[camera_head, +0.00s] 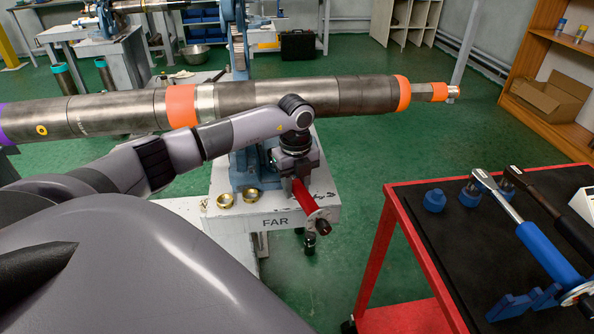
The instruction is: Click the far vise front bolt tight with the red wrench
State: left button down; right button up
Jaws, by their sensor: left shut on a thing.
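The far vise (243,170) is a blue pipe vise on a pale stand (330,205) labelled FAR, with a long steel pipe (265,98) running above. My left arm reaches across in front of it from the left. My left gripper (297,176) points down at the vise's right side and is shut on the red wrench (309,201). The wrench's red handle slants down to the right, its end past the stand's front edge. The wrench head and the front bolt are hidden behind my gripper and wrist, so I cannot tell whether they touch. My right gripper is out of view.
A red cart (385,222) at the right bears a blue-handled wrench (545,245), a dark-handled wrench (550,205) and blue sockets (435,200). Small brass cups (225,200) sit on the stand's left part. Green floor is clear between stand and cart.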

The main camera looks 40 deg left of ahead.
pick_arm(q)
jog(key=shift+s+a+m, duration=0.15)
jog(key=shift+s+m, duration=0.15)
jog(key=shift+s, duration=0.1)
jog(key=shift+s, duration=0.1)
jog(key=shift+w+d+n+p, duration=0.2)
jog(key=shift+w+n, duration=0.2)
jog(key=shift+w, duration=0.15)
jog(key=shift+w+d+n+p, duration=0.2)
jog(key=shift+w+n, duration=0.2)
jog(key=shift+w, duration=0.15)
jog(key=shift+a+r+p, duration=0.1)
jog(key=shift+r+p, duration=2)
jog(key=shift+r, duration=0.2)
